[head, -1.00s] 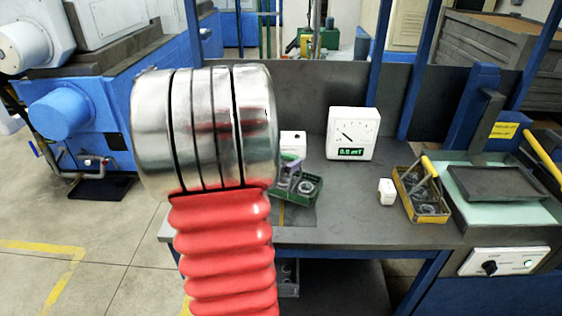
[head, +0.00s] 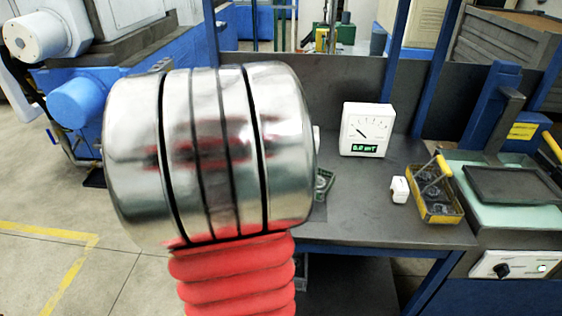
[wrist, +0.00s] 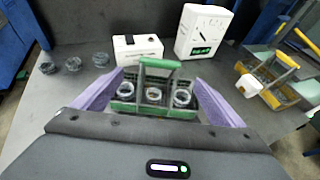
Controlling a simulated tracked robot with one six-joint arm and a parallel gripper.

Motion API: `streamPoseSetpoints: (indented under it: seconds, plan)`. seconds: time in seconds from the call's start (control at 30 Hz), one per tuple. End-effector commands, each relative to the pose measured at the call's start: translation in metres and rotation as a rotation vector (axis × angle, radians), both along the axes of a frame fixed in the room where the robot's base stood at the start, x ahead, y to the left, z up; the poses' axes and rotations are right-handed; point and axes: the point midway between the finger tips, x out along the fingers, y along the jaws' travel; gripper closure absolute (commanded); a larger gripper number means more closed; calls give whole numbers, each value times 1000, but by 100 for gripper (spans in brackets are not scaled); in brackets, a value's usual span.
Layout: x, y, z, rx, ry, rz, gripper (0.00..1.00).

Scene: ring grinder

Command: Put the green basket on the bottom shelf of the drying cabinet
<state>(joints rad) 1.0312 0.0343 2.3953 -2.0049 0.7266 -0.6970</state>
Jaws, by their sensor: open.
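The green basket (wrist: 157,108) stands on the grey bench top and holds several metal rings. Its upright handle has a green grip bar (wrist: 160,63). My gripper (wrist: 158,77) is open, with one purple finger at the left of the basket and the other at the right. I cannot tell whether either finger touches it. In the head view my arm hides most of the basket; only a green corner (head: 324,182) shows. I cannot make out the drying cabinet in either view.
A white box (wrist: 138,49) and a white meter (wrist: 204,30) stand behind the basket. A yellow basket (head: 437,200) with a raised handle and a small white block (head: 400,190) are to the right. Loose rings (wrist: 73,64) lie to the left on the bench (head: 360,224).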

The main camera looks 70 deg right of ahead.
Motion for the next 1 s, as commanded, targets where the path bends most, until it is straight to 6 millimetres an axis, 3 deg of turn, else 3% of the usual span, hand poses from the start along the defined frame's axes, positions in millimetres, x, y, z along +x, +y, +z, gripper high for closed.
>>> streamPoseSetpoints:
  seconds: [0.67, 0.87, 1.0]
  plan:
    - [7, 7, 5, -5, -46, -16, 8]
    - [31, 41, 21, -3, -247, -90, 8]
    - [52, 78, 30, 23, -444, -165, 8]
